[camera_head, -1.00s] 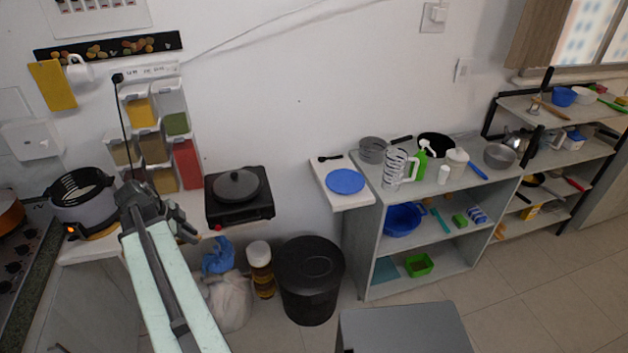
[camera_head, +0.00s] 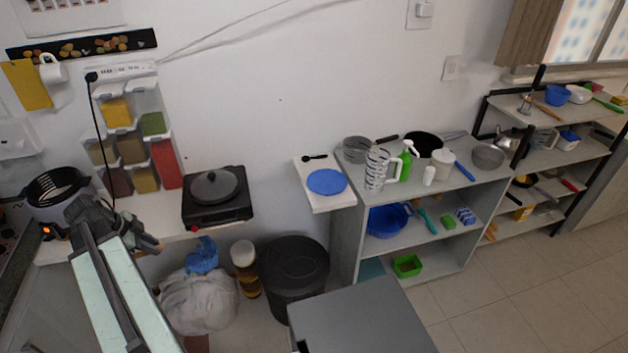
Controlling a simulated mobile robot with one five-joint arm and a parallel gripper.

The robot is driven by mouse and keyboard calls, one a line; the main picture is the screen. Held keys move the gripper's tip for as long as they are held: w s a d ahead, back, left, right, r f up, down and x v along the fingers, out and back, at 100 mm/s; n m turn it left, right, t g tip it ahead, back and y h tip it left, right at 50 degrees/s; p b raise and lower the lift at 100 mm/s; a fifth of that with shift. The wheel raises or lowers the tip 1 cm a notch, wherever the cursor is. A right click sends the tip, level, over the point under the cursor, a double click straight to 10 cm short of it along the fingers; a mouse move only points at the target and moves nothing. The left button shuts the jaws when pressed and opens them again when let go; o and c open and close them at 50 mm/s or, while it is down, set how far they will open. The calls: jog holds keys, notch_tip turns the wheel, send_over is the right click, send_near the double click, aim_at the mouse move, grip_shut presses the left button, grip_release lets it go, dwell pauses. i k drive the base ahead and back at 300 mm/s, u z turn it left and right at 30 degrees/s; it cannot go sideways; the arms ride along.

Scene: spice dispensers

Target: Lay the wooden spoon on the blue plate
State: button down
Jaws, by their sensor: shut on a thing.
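The blue plate (camera_head: 327,182) lies flat on a small white side shelf (camera_head: 318,203), with a small dark spoon-shaped utensil (camera_head: 314,157) behind it. My gripper (camera_head: 150,243) is at the left, in front of the counter and well left of the plate. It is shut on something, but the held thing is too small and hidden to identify. I cannot clearly make out the wooden spoon at my gripper. A thin brown wooden-looking utensil (camera_head: 548,107) lies on the far right rack.
A black hotplate with a lidded pan (camera_head: 214,187) stands between my gripper and the plate. Spice dispensers (camera_head: 130,147) stand behind my arm. A black bin (camera_head: 290,272) is below. The grey shelf unit right of the plate holds a measuring jug (camera_head: 377,170) and other kitchenware.

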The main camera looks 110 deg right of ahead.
aim_at(327, 182)
jog(key=z, duration=0.05)
jog(key=k, duration=2.15)
jog(key=z, duration=0.6)
jog(key=i, duration=1)
jog(key=u, duration=0.05)
